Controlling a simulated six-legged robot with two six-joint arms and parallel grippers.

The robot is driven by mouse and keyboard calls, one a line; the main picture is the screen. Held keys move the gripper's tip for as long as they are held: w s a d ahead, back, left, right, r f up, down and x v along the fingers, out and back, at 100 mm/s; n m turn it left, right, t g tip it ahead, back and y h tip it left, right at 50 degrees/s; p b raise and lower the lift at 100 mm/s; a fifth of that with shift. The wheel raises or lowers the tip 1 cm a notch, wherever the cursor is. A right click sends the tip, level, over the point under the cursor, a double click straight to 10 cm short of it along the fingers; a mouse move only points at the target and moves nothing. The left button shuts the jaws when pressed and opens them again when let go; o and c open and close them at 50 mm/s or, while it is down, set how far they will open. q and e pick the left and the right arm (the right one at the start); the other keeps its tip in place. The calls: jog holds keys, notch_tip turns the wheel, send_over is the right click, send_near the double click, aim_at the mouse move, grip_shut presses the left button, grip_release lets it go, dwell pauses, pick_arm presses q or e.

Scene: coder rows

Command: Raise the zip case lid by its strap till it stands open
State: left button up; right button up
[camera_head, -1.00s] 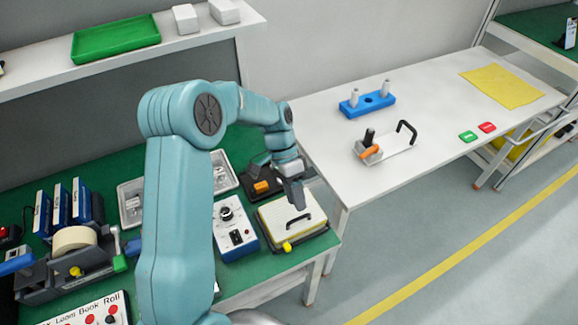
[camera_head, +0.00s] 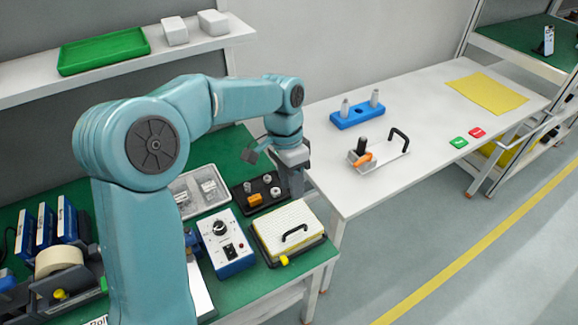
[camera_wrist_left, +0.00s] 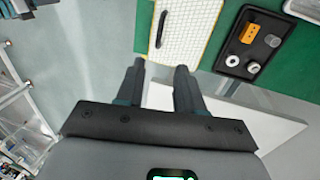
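The zip case (camera_head: 268,238) lies flat near the front right corner of the green bench top, its pale gridded lid down. A black strap (camera_head: 295,232) arches over the lid, and a yellow tab (camera_head: 284,260) shows at the front edge. My left gripper (camera_head: 297,192) points down behind the case, apart from it. In the left wrist view, my left gripper (camera_wrist_left: 160,66) has its two fingers spread with nothing between them. The case lid (camera_wrist_left: 190,32) and strap (camera_wrist_left: 163,27) lie beyond the fingertips. My right gripper does not show clearly in either view.
A black tray (camera_head: 240,204) with small parts sits behind the case. A blue-and-white control box (camera_head: 226,246) stands close on its left. A white table (camera_head: 425,175) to the right carries a blue holder (camera_head: 362,114) and a handled plate (camera_head: 390,155).

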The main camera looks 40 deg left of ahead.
pick_arm(q)
jog(key=r, duration=0.4)
jog(key=shift+w+a, duration=0.1)
jog(key=shift+a, duration=0.3)
jog(key=shift+f, duration=0.1)
